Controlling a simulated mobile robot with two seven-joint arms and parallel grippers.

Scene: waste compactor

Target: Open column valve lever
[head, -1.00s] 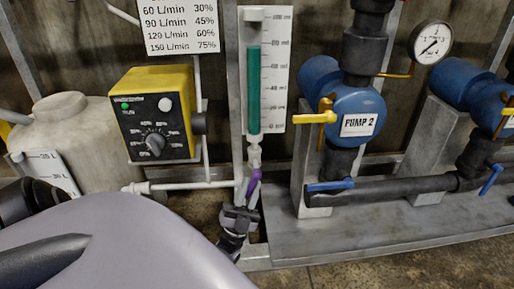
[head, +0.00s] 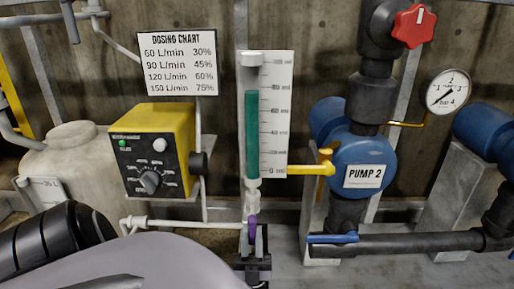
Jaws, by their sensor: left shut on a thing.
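The column (head: 252,135) is a clear upright tube with green liquid, beside a white ml scale. The column's purple valve lever (head: 252,226) sits at its foot, below a white fitting, and looks roughly upright. My left gripper (head: 254,246), black, comes up from below and is shut on the lower part of the purple lever. Its fingers hide that end of the lever. My right gripper is not in view.
A yellow dosing controller (head: 183,125) with a black dial and a pale tank (head: 77,155) stand left. A thin white pipe (head: 190,224) runs to the valve. Blue PUMP 2 (head: 362,150), with yellow and blue handles, stands close on the right.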

